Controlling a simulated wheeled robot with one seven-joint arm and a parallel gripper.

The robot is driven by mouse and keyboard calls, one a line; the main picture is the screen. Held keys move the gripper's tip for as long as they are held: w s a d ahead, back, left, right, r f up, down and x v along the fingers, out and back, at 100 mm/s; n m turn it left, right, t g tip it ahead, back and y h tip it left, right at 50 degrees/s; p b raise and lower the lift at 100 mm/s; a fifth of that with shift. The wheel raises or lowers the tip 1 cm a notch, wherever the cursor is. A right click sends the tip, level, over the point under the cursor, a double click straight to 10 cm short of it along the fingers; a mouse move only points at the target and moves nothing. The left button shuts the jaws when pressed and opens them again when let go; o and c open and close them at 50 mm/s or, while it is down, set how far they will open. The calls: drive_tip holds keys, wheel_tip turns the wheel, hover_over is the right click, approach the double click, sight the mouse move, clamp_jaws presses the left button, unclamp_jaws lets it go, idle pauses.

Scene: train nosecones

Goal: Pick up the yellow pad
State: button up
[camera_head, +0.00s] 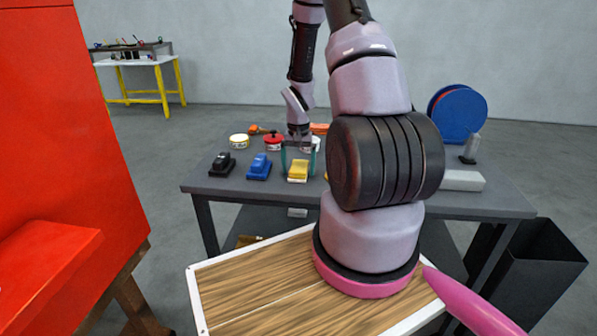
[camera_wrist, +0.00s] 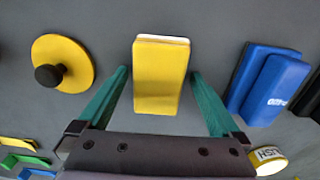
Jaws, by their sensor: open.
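The yellow pad (camera_head: 298,169) sits on the grey table, near its front edge in the head view. In the wrist view the yellow pad (camera_wrist: 159,76) is a rounded block with a pale strip along its top edge. My gripper (camera_wrist: 158,72) is open, with one green finger on each side of the pad and visible gaps between fingers and pad. In the head view my gripper (camera_head: 298,160) is at the pad, pointing down. Whether the fingers touch the table cannot be told.
A blue pad (camera_head: 259,167) and a black pad (camera_head: 222,164) lie left of the yellow one. A yellow disc with a black knob (camera_wrist: 62,64) lies on the other side. A red-lidded pot (camera_head: 273,142) and a small yellow tin (camera_head: 239,141) stand behind. A blue disc (camera_head: 458,112) stands at right.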

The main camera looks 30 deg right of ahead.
sight(299, 166)
drive_tip(key=c, duration=1.5)
wheel_tip(299, 166, up, 10)
drive_tip(key=shift+r, duration=0.1)
